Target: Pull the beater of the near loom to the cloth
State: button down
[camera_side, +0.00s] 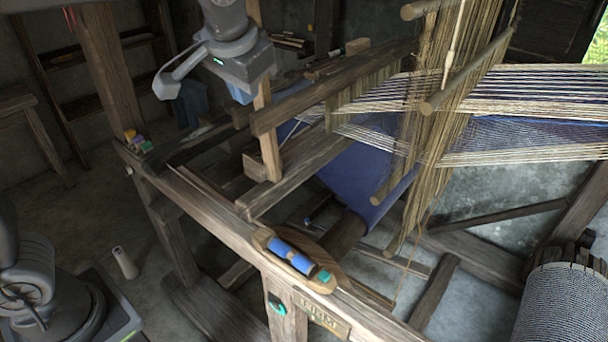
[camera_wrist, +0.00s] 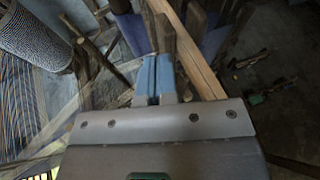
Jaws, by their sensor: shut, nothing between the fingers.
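The near loom's beater (camera_side: 330,85) is a wooden frame with a long top bar, a lower bar and a pale upright (camera_side: 267,135) at its near end. Warp threads (camera_side: 400,92) run through it from the right. Blue cloth (camera_side: 355,180) hangs below and to the right of the upright. My gripper (camera_side: 240,94) is by the upper part of the pale upright, on its left in the side view. In the wrist view its light blue fingers (camera_wrist: 156,78) are shut and empty, beside a long wooden bar (camera_wrist: 195,50). I cannot tell whether they touch the wood.
A shuttle with a blue bobbin (camera_side: 292,256) lies on the loom's near side rail (camera_side: 200,195). Small spools (camera_side: 138,141) sit at the rail's left end. Hanging heddle cords (camera_side: 440,130) stand right of the beater. A pale cone (camera_side: 125,263) stands on the floor.

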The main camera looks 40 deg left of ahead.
jog(key=w+d+f+y, duration=0.2)
jog(key=w+d+f, duration=0.2)
jog(key=w+d, duration=0.55)
send_near(301, 181)
notch_tip(301, 181, down, 4)
jog(key=w+d, duration=0.2)
jog(key=a, duration=0.1)
jog(key=a+f, duration=0.1)
jog(key=a, duration=0.1)
jog(key=shift+n, duration=0.4)
jog(key=shift+a, duration=0.55)
